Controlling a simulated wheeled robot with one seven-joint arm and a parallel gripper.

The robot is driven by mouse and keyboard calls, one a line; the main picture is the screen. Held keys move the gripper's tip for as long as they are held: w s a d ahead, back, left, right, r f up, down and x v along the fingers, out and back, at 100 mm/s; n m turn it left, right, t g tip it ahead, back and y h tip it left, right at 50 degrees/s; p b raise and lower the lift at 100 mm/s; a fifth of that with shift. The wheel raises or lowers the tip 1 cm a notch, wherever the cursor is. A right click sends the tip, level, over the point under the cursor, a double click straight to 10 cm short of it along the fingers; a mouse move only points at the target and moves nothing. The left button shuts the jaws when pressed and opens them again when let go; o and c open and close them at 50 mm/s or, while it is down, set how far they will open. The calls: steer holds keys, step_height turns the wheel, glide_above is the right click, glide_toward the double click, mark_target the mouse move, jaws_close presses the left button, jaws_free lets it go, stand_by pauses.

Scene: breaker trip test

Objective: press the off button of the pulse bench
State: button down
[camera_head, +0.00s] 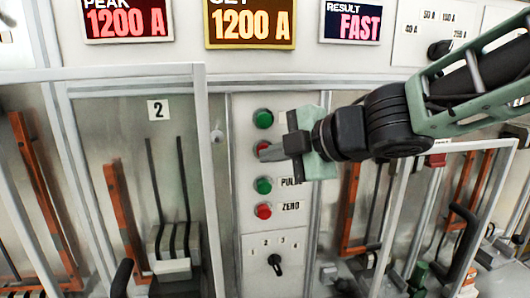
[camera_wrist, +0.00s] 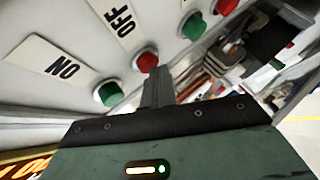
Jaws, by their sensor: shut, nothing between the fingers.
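The off button (camera_head: 263,147) is the red one, second from the top in the column on the bench's grey panel. In the wrist view it is a red button (camera_wrist: 147,60) beside the OFF label (camera_wrist: 118,22). My gripper (camera_head: 266,153) is shut and empty, its fingertips right at the off button. In the wrist view the shut fingers (camera_wrist: 154,80) overlap the button's lower edge. I cannot tell whether they touch it or press it in. My gripper hides the upper labels in the head view.
The green ON button (camera_head: 263,119) is just above; the green PULSE button (camera_head: 264,186) and red ZERO button (camera_head: 263,211) are below. A rotary knob (camera_head: 275,262) sits lower. Framed clear doors stand either side. Displays above read PEAK 1200 A (camera_head: 127,20), 1200 A and RESULT FAST (camera_head: 352,21).

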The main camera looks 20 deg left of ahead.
steer(key=shift+s+d, duration=0.1)
steer(key=shift+s+d+b, duration=0.3)
steer(key=shift+s+d, duration=0.1)
steer(key=shift+s, duration=0.25)
steer(key=s+d, duration=0.1)
steer(key=s, duration=0.2)
steer(key=s+d+b, duration=0.1)
steer(key=shift+s+d, duration=0.15)
steer(key=shift+d, duration=0.15)
stand_by(1.1)
